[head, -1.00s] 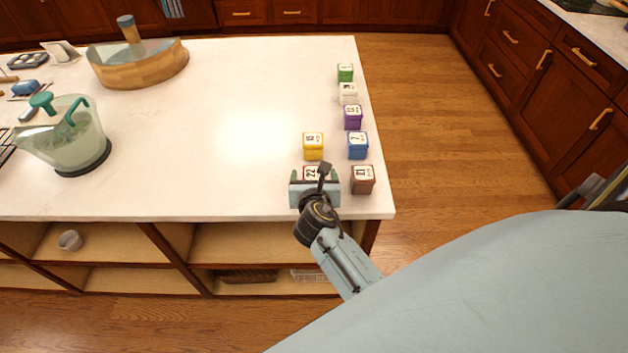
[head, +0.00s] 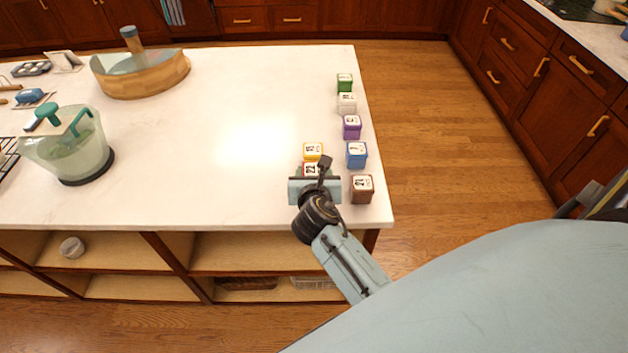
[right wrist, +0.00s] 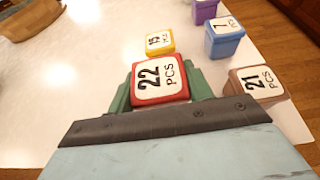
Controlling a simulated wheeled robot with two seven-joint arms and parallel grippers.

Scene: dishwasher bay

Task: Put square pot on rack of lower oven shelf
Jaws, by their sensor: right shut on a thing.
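My right gripper (head: 314,173) is shut on a red box (right wrist: 160,82) labelled "22 PCS", near the front right corner of the white counter. In the right wrist view its green fingers press on both sides of the box. In the head view the gripper hides most of the box, leaving only its top visible. I cannot tell whether the box touches the counter. I see no square pot, oven or oven rack in these frames. My left gripper is not in view.
A yellow box (head: 313,151) stands just behind the red one. A brown box (head: 362,189) and a blue box (head: 357,154) stand to the right. The white counter (head: 240,185) is clear to the left, up to a clear container (head: 75,155) with green handles.

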